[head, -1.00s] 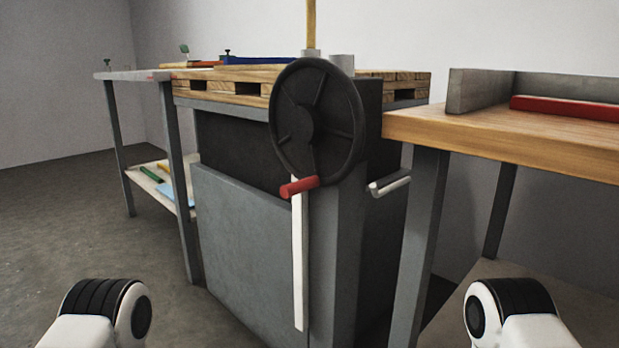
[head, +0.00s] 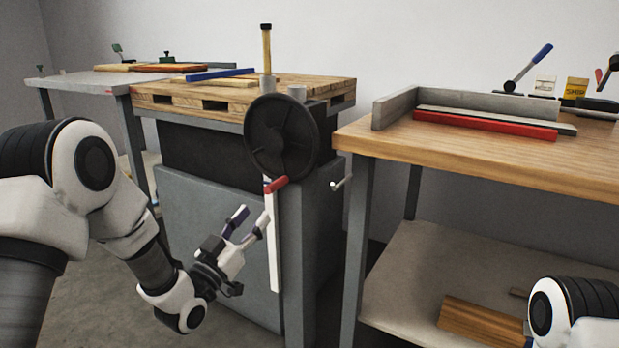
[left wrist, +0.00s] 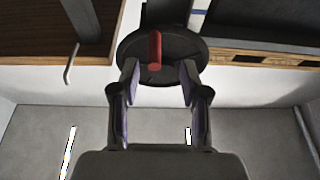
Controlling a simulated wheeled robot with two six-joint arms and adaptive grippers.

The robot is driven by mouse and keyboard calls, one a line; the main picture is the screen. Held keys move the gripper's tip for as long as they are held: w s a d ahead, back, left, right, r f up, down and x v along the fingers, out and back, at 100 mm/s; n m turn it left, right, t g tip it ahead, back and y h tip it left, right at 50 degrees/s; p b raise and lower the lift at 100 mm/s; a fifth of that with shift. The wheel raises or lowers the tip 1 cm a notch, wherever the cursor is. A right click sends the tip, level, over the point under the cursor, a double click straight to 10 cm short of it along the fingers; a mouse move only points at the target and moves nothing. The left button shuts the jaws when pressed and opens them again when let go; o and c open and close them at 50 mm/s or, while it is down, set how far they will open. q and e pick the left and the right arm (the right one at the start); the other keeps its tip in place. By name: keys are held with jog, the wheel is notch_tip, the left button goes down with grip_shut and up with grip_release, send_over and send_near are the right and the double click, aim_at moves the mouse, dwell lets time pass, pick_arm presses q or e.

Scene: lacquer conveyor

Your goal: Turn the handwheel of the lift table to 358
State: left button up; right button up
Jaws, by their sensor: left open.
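The dark round handwheel (head: 283,137) stands upright on the front of the lift table (head: 225,235). Its red grip (head: 275,185) sticks out at the wheel's bottom. A white vertical strip (head: 273,240) runs down below it; I can read no figures on it. My left gripper (head: 250,222) is open and empty, below and to the left of the red grip in the head view. In the left wrist view, the red grip (left wrist: 154,51) shows beyond and between the open fingertips (left wrist: 158,75), apart from them. My right gripper is not in view.
A wooden pallet (head: 215,97) lies on the lift table, with a wooden-handled tool (head: 266,48) upright there. A small crank handle (head: 341,184) sticks out right of the wheel. A wooden bench (head: 470,155) stands at right, a grey table (head: 75,79) at left.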

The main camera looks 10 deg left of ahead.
aim_at(273, 187)
pick_arm(q)
jog(key=shift+m+h, duration=0.3)
jog(key=b+x, duration=0.1)
jog(key=x, duration=0.1)
jog(key=r+b+x, duration=0.1)
jog(key=x, duration=0.4)
jog(key=shift+s+d+r+b, duration=0.1)
jog(key=shift+d+r+b, duration=0.2)
jog(key=shift+b, duration=0.1)
jog(key=shift+w+d+r, duration=0.1)
jog(key=shift+w+r, duration=0.15)
jog(key=shift+w, duration=0.2)
grip_shut()
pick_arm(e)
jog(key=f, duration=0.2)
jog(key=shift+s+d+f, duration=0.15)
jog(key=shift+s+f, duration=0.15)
